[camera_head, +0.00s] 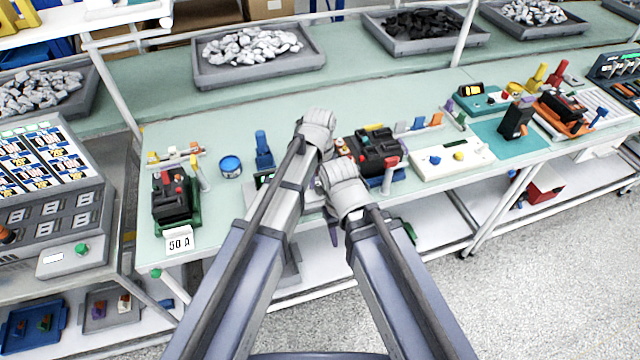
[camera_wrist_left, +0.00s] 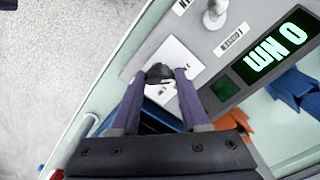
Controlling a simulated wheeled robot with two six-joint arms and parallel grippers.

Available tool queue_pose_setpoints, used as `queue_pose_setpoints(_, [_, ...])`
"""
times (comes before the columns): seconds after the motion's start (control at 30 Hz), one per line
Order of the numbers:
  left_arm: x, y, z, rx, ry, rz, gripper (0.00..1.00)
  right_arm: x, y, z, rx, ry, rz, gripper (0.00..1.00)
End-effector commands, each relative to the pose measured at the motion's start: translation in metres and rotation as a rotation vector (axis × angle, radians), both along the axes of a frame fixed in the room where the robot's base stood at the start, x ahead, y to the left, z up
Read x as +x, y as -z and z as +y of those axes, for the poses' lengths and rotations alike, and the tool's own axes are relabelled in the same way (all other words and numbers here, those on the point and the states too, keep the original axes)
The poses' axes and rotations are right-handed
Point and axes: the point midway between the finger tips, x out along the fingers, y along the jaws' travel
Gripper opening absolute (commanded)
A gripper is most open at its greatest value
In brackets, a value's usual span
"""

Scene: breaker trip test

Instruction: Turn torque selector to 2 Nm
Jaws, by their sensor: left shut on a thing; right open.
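The torque selector (camera_wrist_left: 160,73) is a dark knob on a white plate with small marks in the left wrist view. My left gripper (camera_wrist_left: 165,82) is shut on it, one purple finger on each side. The marks are partly hidden, so I cannot read the knob's setting. A green-lit display (camera_wrist_left: 276,47) beside the plate reads 0 Nm, seen rotated. In the head view my left gripper (camera_head: 318,128) is over the bench's front part, and its arm hides most of the torque unit. My right gripper (camera_head: 345,190) is open, lower and to the right; its fingers are mostly hidden.
A black breaker (camera_head: 175,200) stands at left behind a 50 A card (camera_head: 180,241). Another breaker (camera_head: 378,150) is just right of my grippers. A blue tin (camera_head: 230,166) and a blue upright tool (camera_head: 263,148) stand left of my left arm. The bench between them is clear.

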Motion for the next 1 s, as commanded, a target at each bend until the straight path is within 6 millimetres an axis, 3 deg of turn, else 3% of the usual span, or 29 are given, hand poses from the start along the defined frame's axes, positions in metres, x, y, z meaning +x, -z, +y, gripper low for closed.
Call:
queue_pose_setpoints(0.3, [-0.0001, 0.0, 0.0, 0.0, -0.003, 0.0, 0.0, 0.0, 0.0, 0.0, 0.0, 0.0, 0.0, 0.5])
queue_pose_setpoints(0.33, [-0.0001, 0.0, 0.0, 0.0, -0.003, 0.0, 0.47, 0.0, 0.0, 0.0, 0.0, 0.0, 0.0, 0.5])
queue_pose_setpoints(0.57, [-0.0001, 0.0, 0.0, 0.0, -0.002, 0.0, 0.73, 0.0, 0.0, 0.0, 0.0, 0.0, 0.0, 0.5])
queue_pose_setpoints(1.0, [-0.0001, -0.0061, 0.0, 0.0, -0.001, 0.0, 0.75, 0.0, -0.006, 0.0, 0.0, 0.0, 0.0, 0.5])
